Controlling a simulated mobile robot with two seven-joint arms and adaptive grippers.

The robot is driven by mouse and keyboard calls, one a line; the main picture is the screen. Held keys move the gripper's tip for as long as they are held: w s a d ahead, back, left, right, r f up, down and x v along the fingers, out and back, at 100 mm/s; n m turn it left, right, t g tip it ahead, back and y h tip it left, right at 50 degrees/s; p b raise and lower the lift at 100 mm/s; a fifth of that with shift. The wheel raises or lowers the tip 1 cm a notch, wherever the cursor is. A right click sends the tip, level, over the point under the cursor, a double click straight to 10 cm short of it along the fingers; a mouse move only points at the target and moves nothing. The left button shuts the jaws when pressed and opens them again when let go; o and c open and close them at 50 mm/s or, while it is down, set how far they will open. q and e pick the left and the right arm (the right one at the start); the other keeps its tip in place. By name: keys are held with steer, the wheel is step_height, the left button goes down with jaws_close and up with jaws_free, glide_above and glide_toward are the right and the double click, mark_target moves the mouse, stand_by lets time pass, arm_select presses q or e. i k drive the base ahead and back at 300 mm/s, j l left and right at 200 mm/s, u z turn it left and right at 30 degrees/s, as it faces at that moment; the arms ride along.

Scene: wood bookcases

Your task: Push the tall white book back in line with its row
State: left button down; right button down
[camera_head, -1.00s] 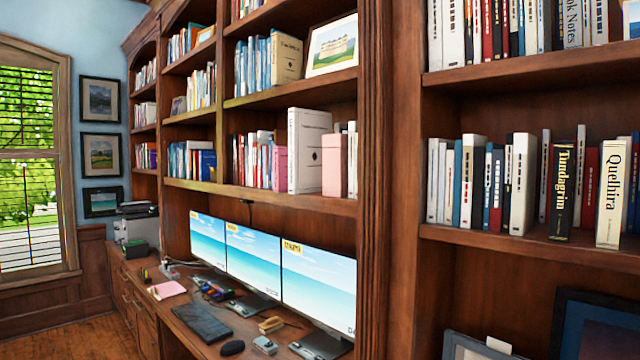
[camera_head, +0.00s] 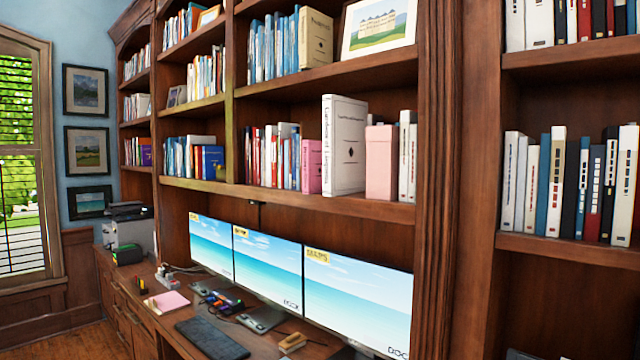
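The tall white book (camera_head: 344,146) stands upright on the shelf above the monitors, near the middle of the view. Its spine and broad front cover show, and it juts forward of its row toward the shelf's front edge. A pink book (camera_head: 311,166) stands just left of it. A pink box-like volume (camera_head: 381,162) stands to its right, with white books (camera_head: 406,158) beyond. Neither of my grippers shows in the head view.
The shelf board (camera_head: 290,199) has a narrow bare front strip. Below it, several monitors (camera_head: 357,300) stand on the desk with a keyboard (camera_head: 212,338). A thick wooden upright (camera_head: 438,180) separates this bookcase from the right one. A framed picture (camera_head: 379,28) stands on the shelf above.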

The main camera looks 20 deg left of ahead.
mark_target(345, 120)
steer(key=i+j, duration=0.15)
steer(key=j, duration=0.4)
steer(key=i+j+z, duration=0.1)
steer(key=j, duration=0.45)
steer(key=i+j, duration=0.15)
steer(key=j, duration=0.35)
steer(key=i+j, duration=0.1)
steer(key=j, duration=0.45)
steer(key=i+j+z, duration=0.1)
steer(key=j, duration=0.45)
steer(key=i+j, duration=0.1)
steer(key=j, duration=0.45)
